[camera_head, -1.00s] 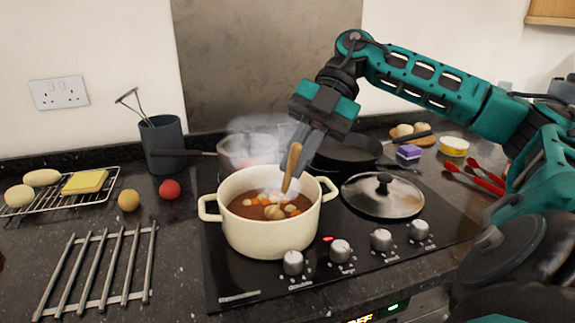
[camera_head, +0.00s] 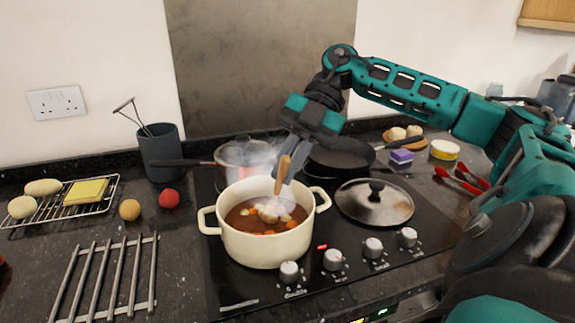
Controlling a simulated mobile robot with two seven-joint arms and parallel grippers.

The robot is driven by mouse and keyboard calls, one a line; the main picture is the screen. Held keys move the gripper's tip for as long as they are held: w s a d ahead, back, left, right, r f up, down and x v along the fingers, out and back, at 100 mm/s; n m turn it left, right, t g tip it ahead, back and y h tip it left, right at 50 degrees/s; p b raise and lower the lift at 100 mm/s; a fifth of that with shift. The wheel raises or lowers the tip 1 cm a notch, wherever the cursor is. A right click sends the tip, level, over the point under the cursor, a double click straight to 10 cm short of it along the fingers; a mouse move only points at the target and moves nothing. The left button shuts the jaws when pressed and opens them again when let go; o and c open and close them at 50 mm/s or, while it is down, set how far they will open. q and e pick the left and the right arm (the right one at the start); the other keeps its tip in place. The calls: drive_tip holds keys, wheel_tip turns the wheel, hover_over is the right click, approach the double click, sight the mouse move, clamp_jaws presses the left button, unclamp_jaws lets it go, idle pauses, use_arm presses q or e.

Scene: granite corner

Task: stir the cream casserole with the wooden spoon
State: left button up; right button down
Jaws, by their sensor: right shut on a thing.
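The cream casserole (camera_head: 268,248) stands on the black hob, uncovered, with brown stew holding orange and pale chunks inside. Steam rises from it. My right gripper (camera_head: 285,161) is above the far side of the casserole, shut on the upright, slightly tilted wooden spoon (camera_head: 282,174). The spoon's handle shows below the fingers, and its lower end goes down into the pot by the pale chunks; its tip is hidden. My left gripper is not in view.
A steel lid (camera_head: 374,207) lies right of the casserole. Behind are a saucepan (camera_head: 245,155) and a black frying pan (camera_head: 340,158). A metal trivet (camera_head: 105,280) lies at the left front. A utensil pot (camera_head: 160,153) stands at the back left.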

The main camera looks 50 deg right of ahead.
drive_tip(key=s+a+r, duration=0.1)
drive_tip(key=s+r, duration=0.1)
drive_tip(key=r, duration=0.5)
drive_tip(key=s+a+r+p, duration=0.1)
drive_tip(key=s+r, duration=0.2)
drive_tip(key=r, duration=0.4)
drive_tip(key=shift+a, duration=0.35)
idle(0.7)
